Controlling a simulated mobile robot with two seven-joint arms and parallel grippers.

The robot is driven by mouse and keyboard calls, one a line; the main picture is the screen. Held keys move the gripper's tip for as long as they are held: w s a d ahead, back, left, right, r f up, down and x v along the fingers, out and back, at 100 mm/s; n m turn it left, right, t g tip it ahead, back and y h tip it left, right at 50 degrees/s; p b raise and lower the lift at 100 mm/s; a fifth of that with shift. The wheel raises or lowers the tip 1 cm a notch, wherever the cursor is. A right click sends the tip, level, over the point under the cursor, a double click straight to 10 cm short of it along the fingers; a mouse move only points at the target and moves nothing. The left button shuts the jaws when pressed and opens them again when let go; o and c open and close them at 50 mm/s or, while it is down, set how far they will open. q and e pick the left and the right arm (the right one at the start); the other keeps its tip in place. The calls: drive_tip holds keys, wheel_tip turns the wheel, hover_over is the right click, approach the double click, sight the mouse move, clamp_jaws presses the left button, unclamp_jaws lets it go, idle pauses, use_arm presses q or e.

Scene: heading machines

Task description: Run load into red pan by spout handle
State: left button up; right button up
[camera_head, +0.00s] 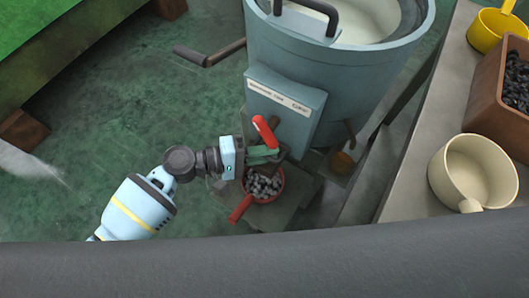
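The blue-grey drum machine (310,62) stands at centre, with a labelled spout box (290,112) low on its front. The red spout handle (264,132) slants up and left from the spout. The red pan (241,208) sits below the spout, its handle toward the lower left. Grey pieces (264,186) lie in the pan. My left gripper (268,155) is at the lower end of the spout handle, above the pan. Its greenish fingers overlap the spout parts, so I cannot tell whether they grip the handle. My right gripper is not in view.
A grey bench (420,180) at right holds a cream mug (470,172), a brown bin (490,110) of dark pieces and a yellow cup (492,30). Green floor (120,100) at left is mostly clear.

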use_arm(q)
drive_tip(key=shift+w+r, duration=0.1)
drive_tip(key=shift+r, duration=0.15)
drive_tip(key=f+v, duration=0.1)
drive_tip(key=v, duration=0.6)
drive_tip(key=shift+a+r, duration=0.4)
drive_tip(key=shift+a, duration=0.05)
drive_tip(key=shift+s, duration=0.25)
